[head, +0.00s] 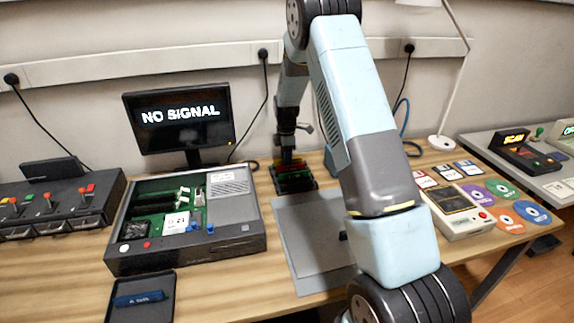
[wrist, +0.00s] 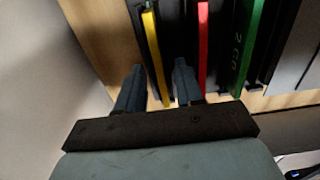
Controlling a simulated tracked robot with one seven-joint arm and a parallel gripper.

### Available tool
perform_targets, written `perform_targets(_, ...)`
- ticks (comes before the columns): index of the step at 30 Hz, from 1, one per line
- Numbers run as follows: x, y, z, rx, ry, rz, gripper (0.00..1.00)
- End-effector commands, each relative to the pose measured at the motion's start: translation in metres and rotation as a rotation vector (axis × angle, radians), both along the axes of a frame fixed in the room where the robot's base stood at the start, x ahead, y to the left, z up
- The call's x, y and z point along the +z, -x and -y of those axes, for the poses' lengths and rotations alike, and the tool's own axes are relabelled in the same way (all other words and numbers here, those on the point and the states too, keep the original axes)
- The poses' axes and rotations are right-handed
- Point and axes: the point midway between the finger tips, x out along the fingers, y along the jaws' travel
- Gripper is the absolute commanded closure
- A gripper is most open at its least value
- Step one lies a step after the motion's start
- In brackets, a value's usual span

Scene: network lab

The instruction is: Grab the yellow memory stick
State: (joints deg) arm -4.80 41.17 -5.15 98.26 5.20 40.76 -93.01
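The yellow memory stick (wrist: 154,50) stands in a dark slotted rack with a red stick (wrist: 203,45) and a green stick (wrist: 248,45) to its right in the wrist view. My gripper (wrist: 160,66) is open, with one finger on each side of the yellow stick in the picture. A gap shows between the stick and each finger; I cannot tell how deep the fingers reach. In the head view my gripper (head: 287,154) is directly over the rack (head: 295,187) at the back of the table, and largely hides the yellow stick.
An open computer case (head: 240,210) stands left of the rack, with a monitor (head: 180,118) behind it. A tray (head: 160,312) holding a blue stick is at the front left. A grey mat (head: 300,235) lies before the rack. Discs and a tester (head: 458,213) are at right.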

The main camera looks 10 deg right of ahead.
Motion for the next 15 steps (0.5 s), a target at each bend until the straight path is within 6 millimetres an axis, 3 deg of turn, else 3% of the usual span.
perform_targets(10, 0.0004, -0.0001, 0.0001, 0.000, 0.000, 0.000, 0.98)
perform_targets(15, 0.0004, -0.0001, 0.0002, 0.000, 0.000, 0.000, 1.00)
